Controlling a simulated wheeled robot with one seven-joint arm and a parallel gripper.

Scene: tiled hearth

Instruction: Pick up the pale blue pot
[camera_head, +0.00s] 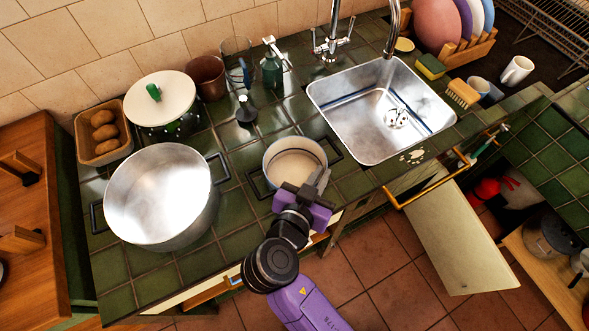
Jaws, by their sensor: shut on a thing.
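The pale blue pot (281,147) stands on the green tiled counter between the large steel pot and the sink. Its inside looks cream, and dark handles show at its sides. My gripper (316,180) is at the pot's near right rim, with its fingers shut on the pot wall there. The purple gripper body and the arm hide the near side of the pot. From this view I cannot tell whether its base touches the tiles.
A large steel pot (160,205) stands close on the left. The sink (350,92) lies to the right. A soap bottle (271,70), a dark small bottle (246,112) and a white-lidded pot (160,100) stand behind. An open cabinet door (450,225) juts out at the right.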

